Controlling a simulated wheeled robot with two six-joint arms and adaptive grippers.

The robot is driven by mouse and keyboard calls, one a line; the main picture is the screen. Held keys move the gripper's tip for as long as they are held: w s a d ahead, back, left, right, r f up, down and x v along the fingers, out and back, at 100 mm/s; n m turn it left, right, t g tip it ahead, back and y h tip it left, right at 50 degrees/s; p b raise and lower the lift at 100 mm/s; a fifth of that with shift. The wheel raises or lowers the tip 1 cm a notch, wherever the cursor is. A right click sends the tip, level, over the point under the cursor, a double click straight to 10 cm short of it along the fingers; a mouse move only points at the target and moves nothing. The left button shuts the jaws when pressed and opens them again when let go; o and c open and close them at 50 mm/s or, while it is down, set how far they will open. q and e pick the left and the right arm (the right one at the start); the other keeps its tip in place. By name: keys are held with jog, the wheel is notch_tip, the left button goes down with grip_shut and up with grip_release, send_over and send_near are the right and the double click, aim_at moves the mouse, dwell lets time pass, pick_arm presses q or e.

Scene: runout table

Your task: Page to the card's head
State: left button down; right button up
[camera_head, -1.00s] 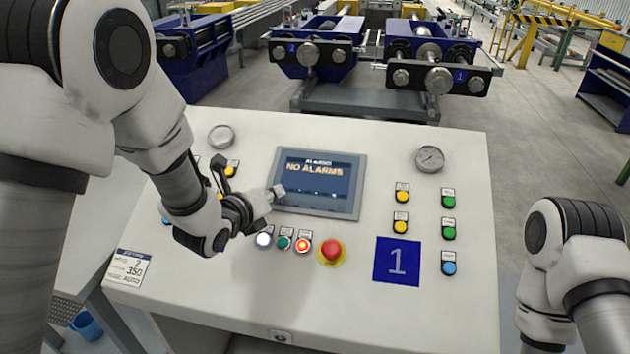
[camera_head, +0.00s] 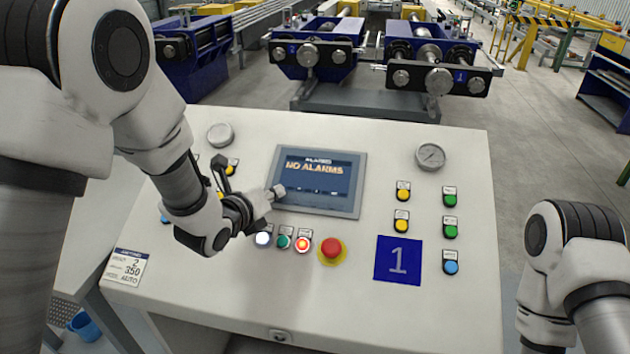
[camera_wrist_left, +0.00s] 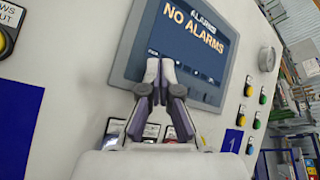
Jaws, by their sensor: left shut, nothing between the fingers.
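The panel's screen (camera_head: 318,181) shows the heading ALARMS and the words NO ALARMS; it also shows in the left wrist view (camera_wrist_left: 200,45). A row of small marks runs along its lower edge, too small to read. A white card (camera_head: 127,268) with printed lines, among them 2, 350 and AUTO, lies at the panel's left front corner. My left gripper (camera_head: 278,191) is shut and empty, its tips at the screen's lower left edge. In the left wrist view the closed fingertips (camera_wrist_left: 160,68) overlap the screen's lower edge; I cannot tell whether they touch it. My right gripper is out of view.
Below the screen stand a white, a green and a red lit button (camera_head: 302,244), and a red emergency stop (camera_head: 331,249). Yellow, green and blue buttons (camera_head: 450,267), a gauge (camera_head: 430,156) and a blue plate marked 1 (camera_head: 397,261) are on the right. Blue roller machines (camera_head: 430,60) stand behind.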

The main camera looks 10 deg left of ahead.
pick_arm(q)
jog(key=shift+w+f+b, duration=0.1)
jog(key=shift+f+b, duration=0.25)
jog(key=shift+b, duration=0.15)
dwell(0.4)
jog(key=shift+s+r+p, duration=0.35)
jog(key=shift+s+r, duration=0.05)
jog(key=shift+r, duration=0.45)
jog(key=shift+r, duration=0.25)
jog(key=r, duration=0.1)
jog(key=s+r+p, duration=0.1)
jog(key=r, duration=0.1)
jog(key=s+r+p, duration=0.1)
jog(key=r, duration=0.1)
jog(key=shift+s, duration=0.25)
dwell(1.7)
